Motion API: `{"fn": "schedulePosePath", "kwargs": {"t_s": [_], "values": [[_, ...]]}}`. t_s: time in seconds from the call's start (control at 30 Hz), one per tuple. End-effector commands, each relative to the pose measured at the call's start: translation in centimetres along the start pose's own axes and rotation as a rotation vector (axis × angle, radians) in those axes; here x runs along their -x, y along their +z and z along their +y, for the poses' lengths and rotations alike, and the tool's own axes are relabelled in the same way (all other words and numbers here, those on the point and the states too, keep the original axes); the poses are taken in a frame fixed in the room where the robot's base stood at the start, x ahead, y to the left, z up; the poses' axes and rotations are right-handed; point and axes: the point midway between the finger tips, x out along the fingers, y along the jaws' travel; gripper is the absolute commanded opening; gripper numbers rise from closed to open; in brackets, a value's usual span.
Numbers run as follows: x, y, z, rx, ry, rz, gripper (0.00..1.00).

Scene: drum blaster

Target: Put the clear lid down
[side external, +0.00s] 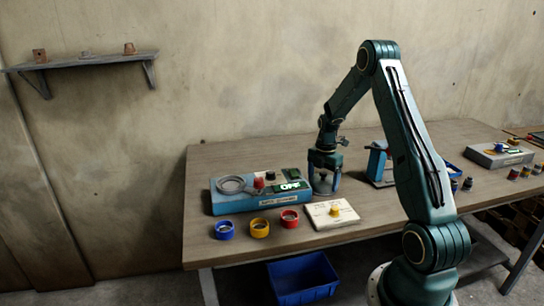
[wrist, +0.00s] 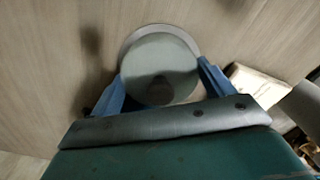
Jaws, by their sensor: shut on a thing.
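The clear lid (wrist: 160,62) shows in the wrist view as a round, pale disc with a grey rim and a dark spot near its middle. My gripper (wrist: 160,88) has its two blue fingers on either side of the lid and is shut on it. In the side external view my gripper (side external: 324,184) points down, low over the table just right of the blue machine box (side external: 235,205). The lid is hard to make out there between the fingers. I cannot tell whether it touches the table.
The blue box carries a round grey ring (side external: 232,185), a red knob and a green OFF display (side external: 291,187). Blue (side external: 224,230), yellow (side external: 260,228) and red (side external: 289,218) rings stand in front. A blue bin (side external: 302,279) is below.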

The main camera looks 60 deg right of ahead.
Motion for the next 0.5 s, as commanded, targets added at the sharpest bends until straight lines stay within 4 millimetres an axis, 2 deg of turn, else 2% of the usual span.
{"fn": "schedulePosePath", "kwargs": {"t_s": [0.37,0.4,0.47,0.5], "values": [[-0.27,0.0,0.0,0.0,0.0,0.0,0.55],[-0.27,0.0,-0.01,0.0,0.0,0.0,0.86],[-0.26,0.0,-0.01,0.0,0.0,0.0,0.98],[-0.26,0.0,-0.01,0.0,0.0,0.0,1.0]]}}
